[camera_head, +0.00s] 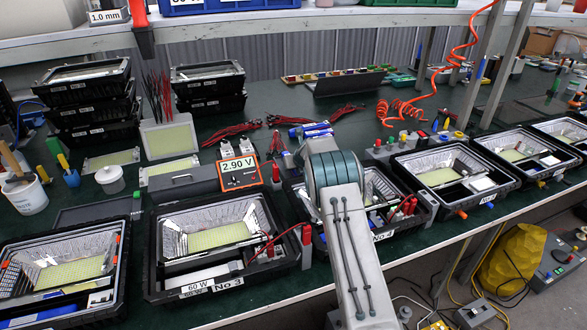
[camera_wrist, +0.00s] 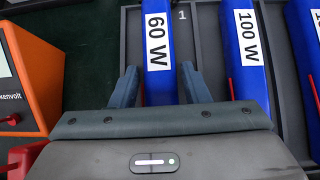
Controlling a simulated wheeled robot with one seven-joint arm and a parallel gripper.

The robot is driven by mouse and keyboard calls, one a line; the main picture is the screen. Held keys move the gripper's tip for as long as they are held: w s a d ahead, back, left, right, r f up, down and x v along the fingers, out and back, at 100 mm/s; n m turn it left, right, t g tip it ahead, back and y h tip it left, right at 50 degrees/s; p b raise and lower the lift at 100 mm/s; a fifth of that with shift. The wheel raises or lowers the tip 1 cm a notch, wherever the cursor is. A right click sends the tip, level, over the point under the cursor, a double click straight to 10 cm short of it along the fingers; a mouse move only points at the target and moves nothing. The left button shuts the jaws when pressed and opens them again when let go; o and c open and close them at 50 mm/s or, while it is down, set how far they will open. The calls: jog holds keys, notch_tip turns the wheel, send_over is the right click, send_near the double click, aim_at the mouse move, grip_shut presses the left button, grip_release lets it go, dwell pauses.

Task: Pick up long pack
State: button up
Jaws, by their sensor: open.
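In the wrist view, a blue pack labelled 60 W (camera_wrist: 158,82) lies in a dark tray (camera_wrist: 202,50), in a section marked 1. My gripper (camera_wrist: 160,72) is open, with one finger on each side of this pack; I cannot tell whether they touch it. A blue pack labelled 100 W (camera_wrist: 243,60) lies to the right, with another blue pack (camera_wrist: 303,50) at the right edge. The packs' far ends are cut off, so I cannot compare their lengths. In the head view, blue packs (camera_head: 313,130) show beyond my arm, which hides my gripper.
An orange meter reading 2.90 V (camera_head: 239,171) stands left of my arm; it also shows in the wrist view (camera_wrist: 32,75). Open floodlight housings (camera_head: 215,235) line the front of the bench. Stacked black housings (camera_head: 90,110) stand at back left. A coiled orange hose (camera_head: 405,108) hangs at right.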

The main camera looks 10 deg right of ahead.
jog(key=shift+c, duration=0.3)
grip_shut()
jog(key=shift+r, duration=0.1)
jog(key=shift+r, duration=0.1)
notch_tip(320, 180, up, 10)
jog(key=shift+f+p, duration=0.1)
jog(key=shift+p, duration=0.4)
